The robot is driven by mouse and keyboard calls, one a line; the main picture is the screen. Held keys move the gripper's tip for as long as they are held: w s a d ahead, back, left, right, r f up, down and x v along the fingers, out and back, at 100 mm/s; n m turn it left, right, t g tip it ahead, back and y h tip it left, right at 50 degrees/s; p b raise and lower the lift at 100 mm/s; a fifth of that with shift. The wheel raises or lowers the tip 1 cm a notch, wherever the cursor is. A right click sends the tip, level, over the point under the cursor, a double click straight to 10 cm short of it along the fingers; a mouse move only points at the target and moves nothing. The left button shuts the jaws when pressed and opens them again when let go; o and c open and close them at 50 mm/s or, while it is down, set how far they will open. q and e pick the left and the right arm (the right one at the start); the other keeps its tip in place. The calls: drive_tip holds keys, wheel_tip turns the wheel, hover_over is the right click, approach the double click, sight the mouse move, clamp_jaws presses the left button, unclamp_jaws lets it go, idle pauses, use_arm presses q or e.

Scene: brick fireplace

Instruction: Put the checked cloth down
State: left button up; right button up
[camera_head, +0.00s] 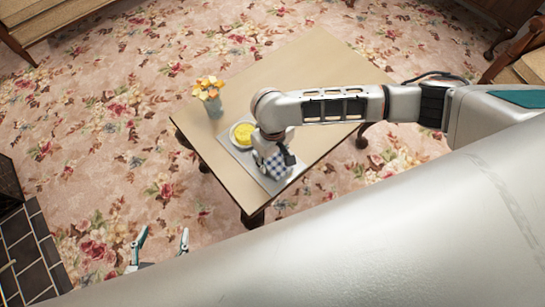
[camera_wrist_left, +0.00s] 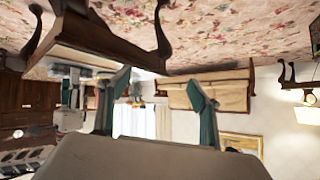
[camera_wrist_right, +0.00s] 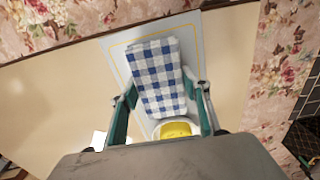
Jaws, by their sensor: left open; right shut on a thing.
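The blue-and-white checked cloth (camera_wrist_right: 158,72) shows folded in the right wrist view, over the white tray (camera_wrist_right: 112,58). In the head view the cloth (camera_head: 277,168) is at the tray's near end, partly hidden by my right gripper (camera_head: 275,160). My right gripper (camera_wrist_right: 162,92) is shut on the cloth, with one finger at each side edge. I cannot tell whether the cloth touches the tray. My left gripper (camera_head: 162,236) is open and empty, low at the left, away from the table. Its spread fingers also show in the left wrist view (camera_wrist_left: 157,84).
The tray lies on a wooden table (camera_head: 305,72). A white dish with yellow contents (camera_head: 243,134) stands on the tray beside the cloth. A vase of orange flowers (camera_head: 210,92) stands near the table's left edge. The table's far part is clear.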

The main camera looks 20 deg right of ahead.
drive_tip(key=o, duration=0.9)
drive_tip(key=shift+o, duration=1)
